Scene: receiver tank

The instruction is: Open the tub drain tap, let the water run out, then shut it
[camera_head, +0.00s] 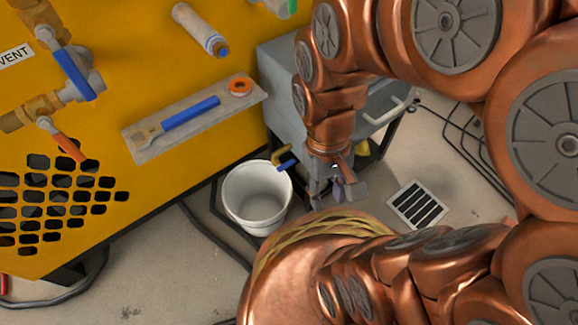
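A grey tub (278,65) stands right of the yellow housing, partly hidden behind my copper-coloured arm. A small brass tap (283,152) with a blue lever (287,166) shows low at the tub's front, just left of my gripper. It looks like the tub drain tap; its exact lever setting is hard to read. A white bucket (238,190) stands on the floor below and left of the tap. My gripper (328,194) points down just right of the tap, apart from the lever in this view. Its fingers are small and partly shaded. The water inside the tub is hidden.
The yellow housing (120,85) fills the left, with a blue-handled valve (75,75), an orange-handled valve (62,140) and a tray (150,152) holding a blue tool (190,114). A floor grate (417,205) lies at right. Hoses and cables cross the floor.

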